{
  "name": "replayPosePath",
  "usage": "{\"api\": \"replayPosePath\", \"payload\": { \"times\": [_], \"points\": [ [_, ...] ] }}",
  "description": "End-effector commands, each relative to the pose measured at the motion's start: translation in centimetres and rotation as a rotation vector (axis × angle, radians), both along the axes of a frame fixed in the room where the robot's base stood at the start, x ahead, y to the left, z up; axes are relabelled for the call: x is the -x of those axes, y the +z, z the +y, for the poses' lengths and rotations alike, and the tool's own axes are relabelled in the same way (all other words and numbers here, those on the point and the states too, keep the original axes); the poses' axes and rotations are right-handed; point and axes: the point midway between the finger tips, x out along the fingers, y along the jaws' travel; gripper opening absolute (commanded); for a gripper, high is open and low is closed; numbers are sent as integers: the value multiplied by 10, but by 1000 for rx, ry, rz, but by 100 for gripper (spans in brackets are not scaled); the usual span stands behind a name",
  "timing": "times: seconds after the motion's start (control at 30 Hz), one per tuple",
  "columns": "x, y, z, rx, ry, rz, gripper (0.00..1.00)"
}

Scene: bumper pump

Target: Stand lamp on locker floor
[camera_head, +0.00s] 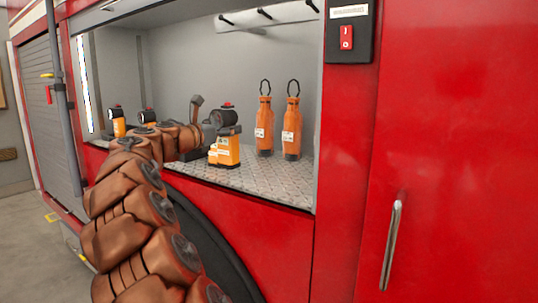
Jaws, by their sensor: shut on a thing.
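My gripper (207,131) is at the end of my brown arm, reaching into the open locker. It is shut on an orange lamp (229,152) with a black head; the fingers are largely hidden behind my wrist and the lamp's head. The lamp is upright, with its base at or just above the locker floor (265,180); I cannot tell whether it touches. Another orange piece (212,156) shows just left of it, partly hidden. Two more lamps (118,123) and (147,117) stand further left on the floor, the second partly behind my arm.
Two orange bottles (264,128) and (292,130) with black loops stand right of the lamp. Hooks (265,13) stick out from a rail above. The locker's right frame (328,120) and red front sill (240,188) bound the opening. Patterned floor in front of the bottles is clear.

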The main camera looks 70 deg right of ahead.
Motion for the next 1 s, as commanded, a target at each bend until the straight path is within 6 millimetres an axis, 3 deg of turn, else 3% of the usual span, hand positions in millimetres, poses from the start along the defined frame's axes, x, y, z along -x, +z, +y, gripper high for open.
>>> {"api": "replayPosePath", "payload": {
  "times": [0.2, 0.6, 0.87, 1.0],
  "points": [
    [38, -1, -31, 0, -9, 2, 0],
    [91, -8, -82, 2, -3, 0, 0],
    [101, -13, -92, 1, 1, 1, 0],
    [101, -24, -92, 1, 0, 4, 0]
  ]
}}
